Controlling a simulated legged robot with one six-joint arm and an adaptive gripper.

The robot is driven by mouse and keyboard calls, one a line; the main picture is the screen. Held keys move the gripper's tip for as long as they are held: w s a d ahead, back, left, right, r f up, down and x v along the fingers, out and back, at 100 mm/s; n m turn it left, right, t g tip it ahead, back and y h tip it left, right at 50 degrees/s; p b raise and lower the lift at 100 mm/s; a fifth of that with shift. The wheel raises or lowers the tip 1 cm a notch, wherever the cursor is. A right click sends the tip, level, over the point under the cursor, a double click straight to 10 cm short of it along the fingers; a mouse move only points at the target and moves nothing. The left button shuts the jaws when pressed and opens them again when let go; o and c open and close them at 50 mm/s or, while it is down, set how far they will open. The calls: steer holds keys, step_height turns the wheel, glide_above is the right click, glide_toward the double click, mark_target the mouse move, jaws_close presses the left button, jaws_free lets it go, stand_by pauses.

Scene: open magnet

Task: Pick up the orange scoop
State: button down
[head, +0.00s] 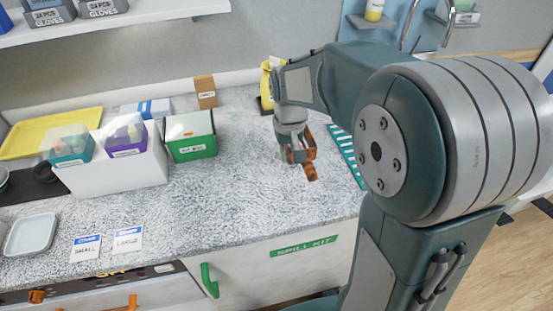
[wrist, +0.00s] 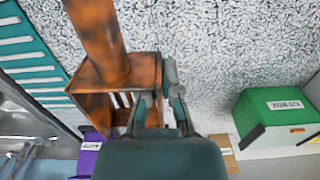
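The orange scoop (head: 310,158) is at the right part of the speckled counter, partly hidden by my gripper (head: 296,156) in the head view. In the wrist view, the scoop (wrist: 118,78) shows a boxy, slotted body and a thick handle running to the top edge. My gripper (wrist: 160,95) points down, with its fingers close together at the right side wall of the scoop. That wall shows between the fingertips, so the gripper looks shut on it. Whether the scoop's underside touches the counter is hard to tell.
A teal slotted rack (head: 346,152) lies just right of the scoop. A green box (head: 191,136), a brown box (head: 205,92) and a white stand (head: 118,170) with bins are to the left. A yellow object (head: 267,80) stands behind my gripper. The counter's front middle is clear.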

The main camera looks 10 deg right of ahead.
steer(key=s+d+r, duration=0.4)
steer(key=s+d, duration=0.3)
steer(key=shift+r, duration=0.4)
